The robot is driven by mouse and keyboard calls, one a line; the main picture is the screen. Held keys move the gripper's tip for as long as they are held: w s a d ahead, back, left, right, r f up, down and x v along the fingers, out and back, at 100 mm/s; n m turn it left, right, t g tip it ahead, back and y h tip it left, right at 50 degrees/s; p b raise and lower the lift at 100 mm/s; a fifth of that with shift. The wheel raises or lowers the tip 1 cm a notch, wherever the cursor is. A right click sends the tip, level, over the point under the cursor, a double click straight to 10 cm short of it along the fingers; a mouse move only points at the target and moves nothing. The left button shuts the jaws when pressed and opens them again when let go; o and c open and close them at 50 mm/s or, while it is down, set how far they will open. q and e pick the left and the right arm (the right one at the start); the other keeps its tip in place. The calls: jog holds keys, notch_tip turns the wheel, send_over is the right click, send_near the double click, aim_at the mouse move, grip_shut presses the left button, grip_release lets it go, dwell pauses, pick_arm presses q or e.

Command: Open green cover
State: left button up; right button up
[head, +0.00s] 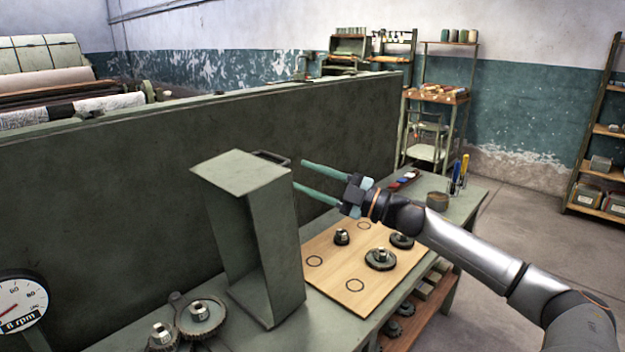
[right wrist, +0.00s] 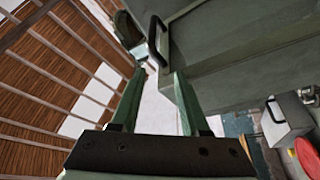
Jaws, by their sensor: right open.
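The green cover (head: 273,230) is a tall, box-like grey-green metal housing with its hollow side facing left in the head view. A dark handle (head: 271,157) sticks out near its top edge on the far side. My right gripper (head: 299,174) is open, its two teal fingers pointing left beside the upper right of the cover. In the right wrist view the handle (right wrist: 154,38) lies just beyond the fingertips (right wrist: 158,74), slightly apart from them, with a green panel (right wrist: 230,55) to its right. My left gripper is not in view.
A wooden board (head: 330,278) with dark gears stands right of the cover. More gears (head: 200,315) and a gauge (head: 20,302) are at lower left. A long green panel (head: 120,190) rises behind the bench. Tools and a tin (head: 437,201) sit at the bench's far right.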

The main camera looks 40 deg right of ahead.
jog(key=p+v, duration=0.8)
jog(key=v, duration=0.6)
jog(key=shift+d+r, duration=0.15)
jog(key=shift+d, duration=0.1)
dwell(0.7)
jog(key=shift+s, duration=0.15)
dwell(0.5)
